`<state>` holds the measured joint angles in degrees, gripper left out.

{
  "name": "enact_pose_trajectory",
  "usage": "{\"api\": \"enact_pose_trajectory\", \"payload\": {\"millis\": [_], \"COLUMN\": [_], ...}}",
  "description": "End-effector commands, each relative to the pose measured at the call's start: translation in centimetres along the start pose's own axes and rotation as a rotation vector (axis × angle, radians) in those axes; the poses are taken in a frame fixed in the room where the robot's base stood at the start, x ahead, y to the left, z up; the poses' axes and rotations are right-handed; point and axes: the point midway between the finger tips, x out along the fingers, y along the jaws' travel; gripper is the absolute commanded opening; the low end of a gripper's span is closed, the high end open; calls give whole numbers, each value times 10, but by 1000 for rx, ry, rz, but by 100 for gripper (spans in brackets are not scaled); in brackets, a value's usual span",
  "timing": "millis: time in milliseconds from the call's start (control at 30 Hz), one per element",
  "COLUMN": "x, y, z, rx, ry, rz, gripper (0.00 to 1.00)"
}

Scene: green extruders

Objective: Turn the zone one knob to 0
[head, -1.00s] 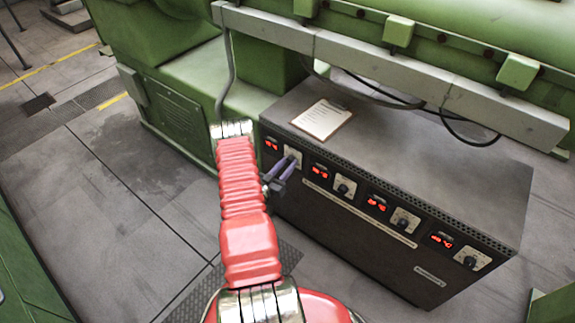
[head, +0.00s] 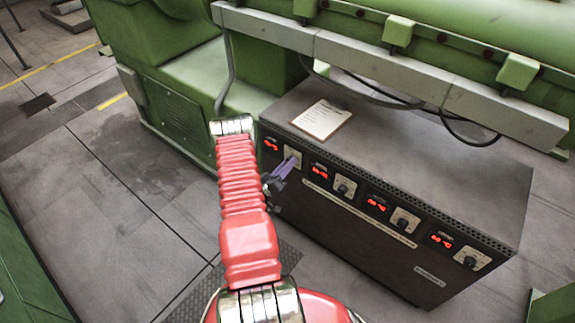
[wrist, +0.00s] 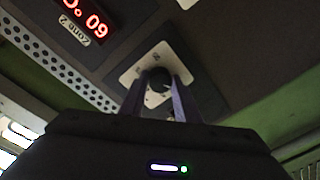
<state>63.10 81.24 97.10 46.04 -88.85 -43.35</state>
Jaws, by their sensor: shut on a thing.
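The zone one knob (wrist: 157,82) is a round black knob on a pale square plate (wrist: 185,59), seen in the middle of the wrist view. My gripper (wrist: 160,88) has its two purple fingers on either side of it and is shut on it. In the head view my gripper (head: 287,166) reaches the leftmost pale plate (head: 293,156) on the dark control box (head: 350,226). The fingers and wrist hide most of that knob there. Its pointer angle is too dark to read.
Further knobs (head: 345,188) and red displays (head: 320,171) run rightward along the box front. A display labelled Zone 2 (wrist: 85,20) shows upside down in the wrist view. A clipboard (head: 321,119) lies on the box top. A grey beam (head: 380,65) and cables (head: 425,105) pass above.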

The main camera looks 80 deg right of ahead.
Motion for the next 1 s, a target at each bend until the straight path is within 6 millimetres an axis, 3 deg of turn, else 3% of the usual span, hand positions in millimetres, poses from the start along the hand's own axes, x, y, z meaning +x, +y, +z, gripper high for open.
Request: {"api": "enact_pose_trajectory", "payload": {"millis": [233, 267, 500, 833, 1000], "x": [-1, -1, 0, -2, -15], "y": [-2, -2, -1, -1, -2], "z": [4, 4, 2, 1, 0], "rx": [-3, -3, -1, 1, 0], "ry": [-8, -8, -4, -2, -1], "rz": [-7, -7, -3, -2, -5], "gripper": [6, 30, 46, 48, 48]}}
